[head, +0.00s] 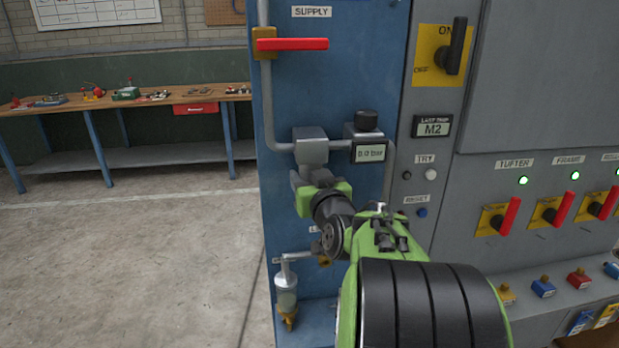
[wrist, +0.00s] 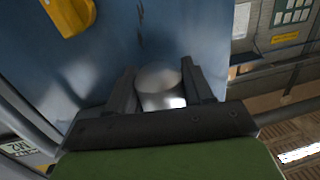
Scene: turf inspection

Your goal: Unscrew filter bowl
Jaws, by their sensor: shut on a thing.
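My gripper (head: 311,178) is just below the grey filter head block (head: 311,146) on the blue panel, and my green and black arm reaches up to it from the lower right. In the wrist view, my gripper (wrist: 160,78) has its two dark fingers on either side of a pale, rounded, shiny filter bowl (wrist: 159,82), shut on it. In the head view the bowl is hidden behind my gripper and wrist. I cannot tell whether the bowl is still threaded into the head.
The red SUPPLY handle (head: 292,44) lies horizontal above. The gauge (head: 370,153) reads 0.0 bar. A clear cup with a brass fitting (head: 287,296) hangs lower on the panel. A grey cabinet with red switches (head: 510,216) stands right. Open floor (head: 130,260) lies left, before a workbench (head: 130,98).

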